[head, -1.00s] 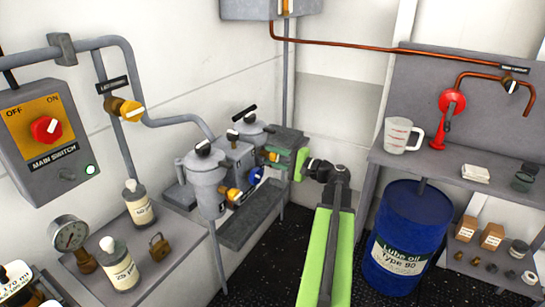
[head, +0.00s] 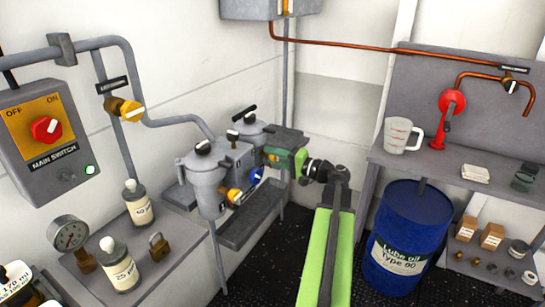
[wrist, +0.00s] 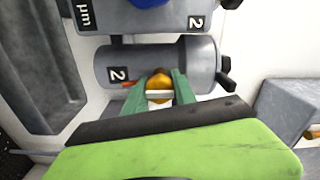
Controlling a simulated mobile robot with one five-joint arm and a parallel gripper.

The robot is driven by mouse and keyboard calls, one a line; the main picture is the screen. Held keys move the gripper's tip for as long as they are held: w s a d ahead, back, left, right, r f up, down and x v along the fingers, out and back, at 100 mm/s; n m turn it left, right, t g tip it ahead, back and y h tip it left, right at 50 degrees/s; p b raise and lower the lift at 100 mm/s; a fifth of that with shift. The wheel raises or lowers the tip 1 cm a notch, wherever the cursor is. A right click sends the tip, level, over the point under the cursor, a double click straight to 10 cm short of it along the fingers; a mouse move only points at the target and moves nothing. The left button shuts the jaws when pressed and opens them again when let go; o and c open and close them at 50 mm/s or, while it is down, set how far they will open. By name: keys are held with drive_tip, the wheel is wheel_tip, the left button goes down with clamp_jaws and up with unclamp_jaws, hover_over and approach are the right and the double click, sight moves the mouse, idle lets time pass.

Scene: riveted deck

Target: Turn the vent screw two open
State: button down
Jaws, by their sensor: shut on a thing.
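The vent screw two (wrist: 159,80) is a small brass knob with a pale bar across its front. It sticks out of a grey cylindrical housing with a black "2" label (wrist: 118,74). My gripper (wrist: 160,96) has its green fingers on either side of the brass knob, shut on it. In the head view my gripper (head: 279,157) reaches in from the right to the right-hand end of the twin filter unit (head: 235,155). The screw is mostly hidden there by the fingers. The fingers cover part of the screw's sides in the wrist view.
A yellow knob (head: 234,195) and a blue knob (head: 256,175) are close to my gripper on the filter front. A grey drip tray (head: 250,220) lies below. A blue oil drum (head: 408,235) stands right of my arm. A wall pipe (head: 288,100) rises behind.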

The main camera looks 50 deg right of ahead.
drive_tip(key=c, duration=1)
unclamp_jaws()
